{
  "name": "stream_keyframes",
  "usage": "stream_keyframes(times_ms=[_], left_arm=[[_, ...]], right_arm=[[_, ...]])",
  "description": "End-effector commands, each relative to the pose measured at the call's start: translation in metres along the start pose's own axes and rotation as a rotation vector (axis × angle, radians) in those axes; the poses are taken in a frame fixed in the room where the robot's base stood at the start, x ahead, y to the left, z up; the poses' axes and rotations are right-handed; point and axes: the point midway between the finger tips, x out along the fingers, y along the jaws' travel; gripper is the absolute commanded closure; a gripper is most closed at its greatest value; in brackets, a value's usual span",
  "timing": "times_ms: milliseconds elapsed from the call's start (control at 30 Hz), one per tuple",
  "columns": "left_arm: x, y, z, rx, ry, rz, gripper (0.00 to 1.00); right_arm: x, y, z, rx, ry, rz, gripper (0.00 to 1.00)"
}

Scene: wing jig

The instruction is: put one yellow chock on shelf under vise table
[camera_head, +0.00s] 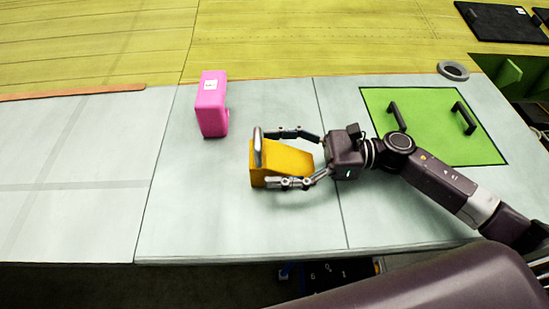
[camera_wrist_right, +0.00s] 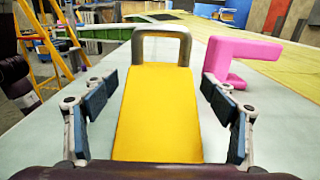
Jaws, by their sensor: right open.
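A yellow chock (camera_head: 284,163) with a grey metal handle lies on the pale work surface in the head view. It also shows in the right wrist view (camera_wrist_right: 158,115), its sloped face toward the camera and its handle at the far end. My right gripper (camera_head: 270,158) is open, with one finger on each side of the chock. In the wrist view gaps show between both fingers and the chock's sides. My left gripper is not in view. I cannot make out a vise table or a shelf under it.
A pink bracket-shaped block (camera_head: 211,104) stands behind and left of the chock. A green panel (camera_head: 432,125) with two black handles lies to the right, and a grey ring (camera_head: 453,70) sits at the back. The surface left of the chock is clear.

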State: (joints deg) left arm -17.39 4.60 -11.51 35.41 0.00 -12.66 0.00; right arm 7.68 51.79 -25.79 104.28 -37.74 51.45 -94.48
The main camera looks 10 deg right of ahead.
Motion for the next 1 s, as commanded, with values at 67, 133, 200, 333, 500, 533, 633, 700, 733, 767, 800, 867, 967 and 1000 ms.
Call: stream_keyframes(times_ms=[67,133,200,333,500,533,633,700,733,767,800,867,967,1000], left_arm=[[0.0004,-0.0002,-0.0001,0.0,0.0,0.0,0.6],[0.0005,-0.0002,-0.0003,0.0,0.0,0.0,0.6],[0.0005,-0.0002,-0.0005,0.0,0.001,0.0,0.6],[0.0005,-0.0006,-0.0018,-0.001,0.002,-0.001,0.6],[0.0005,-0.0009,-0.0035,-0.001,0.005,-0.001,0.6],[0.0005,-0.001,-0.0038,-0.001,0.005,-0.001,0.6],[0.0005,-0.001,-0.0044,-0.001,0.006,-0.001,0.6],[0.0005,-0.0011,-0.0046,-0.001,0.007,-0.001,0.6],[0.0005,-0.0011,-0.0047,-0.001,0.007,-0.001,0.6],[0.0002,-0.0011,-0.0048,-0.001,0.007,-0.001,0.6],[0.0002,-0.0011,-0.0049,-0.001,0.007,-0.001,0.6],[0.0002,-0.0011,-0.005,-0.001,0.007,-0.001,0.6],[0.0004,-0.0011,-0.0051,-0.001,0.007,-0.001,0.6],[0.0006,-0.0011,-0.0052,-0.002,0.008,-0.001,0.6]], right_arm=[[-0.0003,-0.0001,-0.0004,0.0,0.0,0.0,0.23],[-0.0004,-0.0001,-0.0004,0.0,0.0,0.0,0.31],[-0.0005,-0.0001,-0.0003,0.001,0.0,0.0,0.38],[-0.0006,-0.0001,-0.0002,0.001,0.0,0.0,0.53],[-0.0006,-0.0001,-0.0001,0.001,0.0,-0.001,0.71],[-0.0006,-0.0001,-0.0001,0.001,0.0,-0.001,0.75],[-0.0006,-0.0001,0.0,0.001,0.0,-0.001,0.86],[-0.0006,-0.0001,0.0,0.001,0.0,-0.001,0.93],[-0.0006,-0.0001,0.0,0.001,0.0,-0.001,0.96],[-0.0003,-0.0004,0.0029,-0.001,-0.005,0.0,0.96],[-0.0003,-0.0004,0.0029,-0.001,-0.005,0.0,0.96],[-0.0003,-0.0004,0.0029,-0.001,-0.005,0.0,0.96],[-0.0003,-0.0004,0.0031,-0.001,-0.005,0.0,0.96],[-0.0004,-0.0004,0.0036,-0.002,-0.005,0.0,0.96]])
